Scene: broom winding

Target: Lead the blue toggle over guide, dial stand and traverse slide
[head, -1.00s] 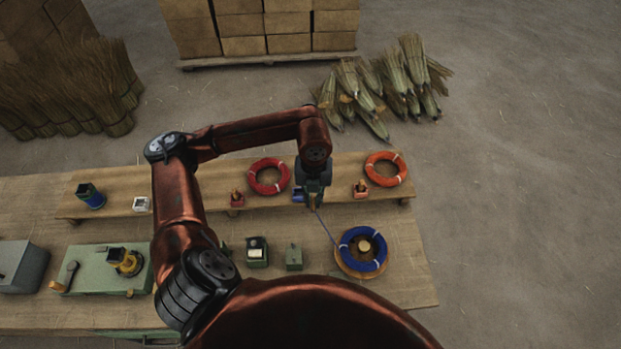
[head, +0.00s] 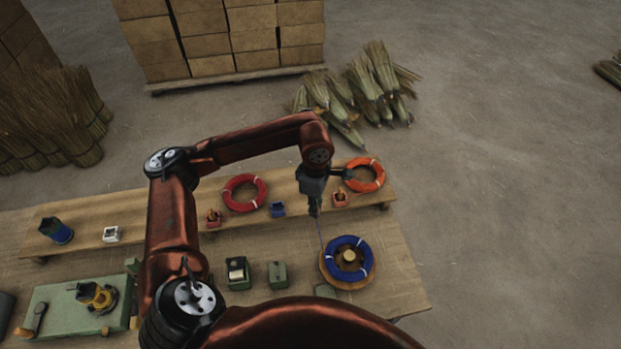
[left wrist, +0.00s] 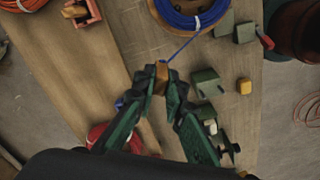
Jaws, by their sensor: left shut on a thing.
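My left gripper (head: 316,212) is above the bench between the shelf and the blue coil (head: 350,257). In the left wrist view its fingers (left wrist: 160,90) are shut on a small tan toggle (left wrist: 161,76). A blue cord (left wrist: 181,48) runs taut from the toggle to the blue coil (left wrist: 190,12). A green box with a pale face (head: 238,272), likely the dial stand, and a smaller green block (head: 277,273), possibly the guide, stand left of the coil. A green base with a yellow part (head: 95,295) is at the far left; I cannot tell if it is the traverse slide. My right gripper is out of view.
A raised wooden shelf (head: 150,213) holds a red coil (head: 243,192), an orange coil (head: 365,175), an empty blue cradle (head: 278,209) and two red cradles (head: 340,199). Broom bundles (head: 355,95) and boxes (head: 230,40) stand behind the bench. My arm hides part of the bench.

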